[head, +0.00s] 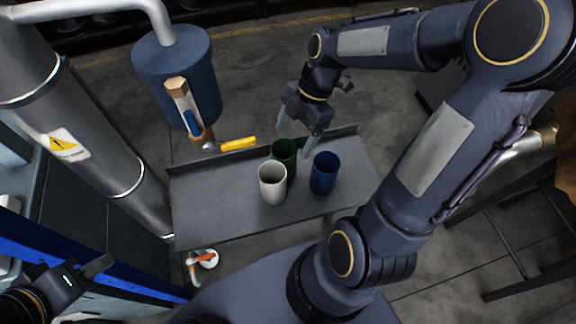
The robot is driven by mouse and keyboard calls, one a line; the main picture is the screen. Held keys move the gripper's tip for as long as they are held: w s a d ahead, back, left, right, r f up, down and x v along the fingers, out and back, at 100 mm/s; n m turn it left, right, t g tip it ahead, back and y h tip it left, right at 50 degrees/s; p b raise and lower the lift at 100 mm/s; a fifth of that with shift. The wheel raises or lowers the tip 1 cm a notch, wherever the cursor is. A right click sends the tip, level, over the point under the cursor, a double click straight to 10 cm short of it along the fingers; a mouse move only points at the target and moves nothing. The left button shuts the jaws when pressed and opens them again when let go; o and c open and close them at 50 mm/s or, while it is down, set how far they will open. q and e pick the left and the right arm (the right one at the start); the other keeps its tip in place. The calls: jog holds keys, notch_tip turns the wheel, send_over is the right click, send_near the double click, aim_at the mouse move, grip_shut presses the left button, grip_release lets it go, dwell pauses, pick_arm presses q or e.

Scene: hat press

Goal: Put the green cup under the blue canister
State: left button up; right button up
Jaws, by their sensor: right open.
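The green cup (285,148) stands upright on the grey metal shelf (217,205). The white cup in front hides its lower part. The blue canister (178,62) hangs from a pipe above the left end of the shelf, with a level window, a spout and a yellow handle (238,144) at its bottom. My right gripper (295,140) is open and empty, its two grey fingers pointing down at the green cup; I cannot tell whether they touch it. My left gripper (93,268) is at the lower left, away from the shelf, and its finger opening cannot be made out.
A white cup (272,184) stands close against the green cup, and a blue cup (324,174) stands to its right. A large grey pipe (85,110) with a warning label rises left of the shelf. The shelf below the canister is clear.

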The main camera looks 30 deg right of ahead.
aim_at(284, 160)
jog(key=shift+n, duration=0.4)
jog(key=b+x, duration=0.1)
jog(key=x, duration=0.7)
jog(key=shift+a+f, duration=0.1)
jog(key=shift+f, duration=0.1)
jog(key=c, duration=1.2)
jog(key=shift+r, duration=0.15)
